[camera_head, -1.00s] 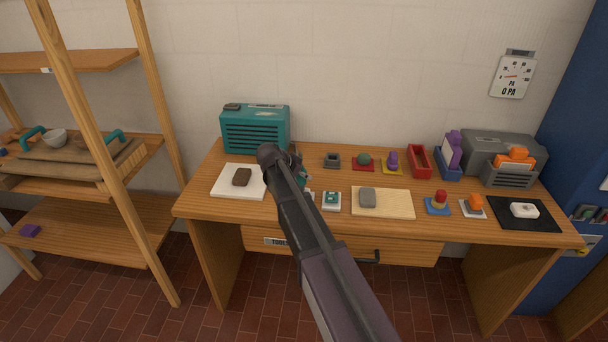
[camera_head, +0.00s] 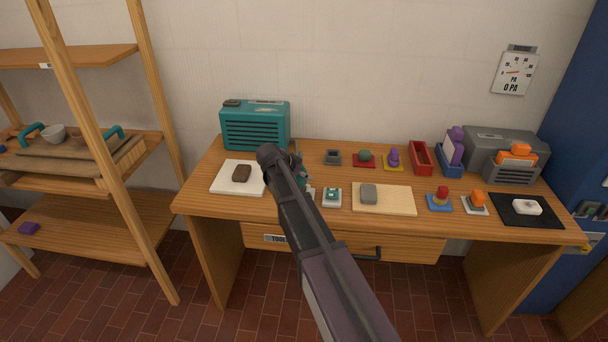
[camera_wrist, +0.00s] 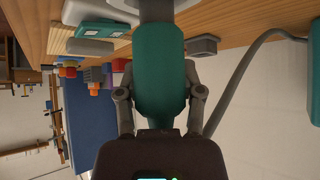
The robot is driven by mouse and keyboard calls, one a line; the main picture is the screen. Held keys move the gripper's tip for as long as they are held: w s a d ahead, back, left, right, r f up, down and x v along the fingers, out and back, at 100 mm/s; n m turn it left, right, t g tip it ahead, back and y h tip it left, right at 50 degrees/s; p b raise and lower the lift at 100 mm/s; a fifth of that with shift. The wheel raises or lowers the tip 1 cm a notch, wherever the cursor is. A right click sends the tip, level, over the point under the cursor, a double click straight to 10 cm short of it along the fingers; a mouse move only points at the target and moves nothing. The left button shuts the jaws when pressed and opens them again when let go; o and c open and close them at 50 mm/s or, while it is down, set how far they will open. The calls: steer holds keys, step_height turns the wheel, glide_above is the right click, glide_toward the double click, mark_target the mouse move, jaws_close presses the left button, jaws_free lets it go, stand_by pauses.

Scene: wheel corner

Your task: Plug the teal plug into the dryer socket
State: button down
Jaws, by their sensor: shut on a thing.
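In the wrist view my gripper (camera_wrist: 160,94) is shut around the middle of the teal plug (camera_wrist: 160,65), a finger on each side. The plug's grey end points toward the wooden desk top; whether it touches anything is hidden. In the head view my arm hides most of the gripper and plug, left of a small white block with a teal top (camera_head: 332,197). A teal slatted box (camera_head: 255,127) stands at the desk's back left. I cannot tell which thing is the dryer socket.
A grey cable (camera_wrist: 243,75) curves beside the gripper toward a teal surface. Close by are a white mat with a brown block (camera_head: 241,174), a grey square block (camera_head: 333,157) and a board with a grey block (camera_head: 369,193). Several coloured pieces fill the desk's right half.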

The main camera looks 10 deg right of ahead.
steer(key=shift+f+b, duration=1)
steer(key=shift+f, duration=0.1)
steer(key=shift+c, duration=0.8)
jaws_free()
steer(key=shift+r, duration=0.2)
step_height(320, 180, up, 10)
steer(key=p, duration=1)
steer(key=shift+f, duration=0.2)
steer(key=shift+s+d, duration=0.1)
steer(key=s+f+n+g+y, duration=0.2)
steer(key=s+n+y, duration=0.2)
steer(key=s, duration=1)
steer(key=s+f+n+g+y, duration=0.2)
steer(key=s+n, duration=0.6)
steer(key=s, duration=0.7)
steer(key=shift+s+a+f+n+y, duration=0.3)
steer(key=shift+f+y, duration=0.45)
steer(key=shift+y, duration=0.25)
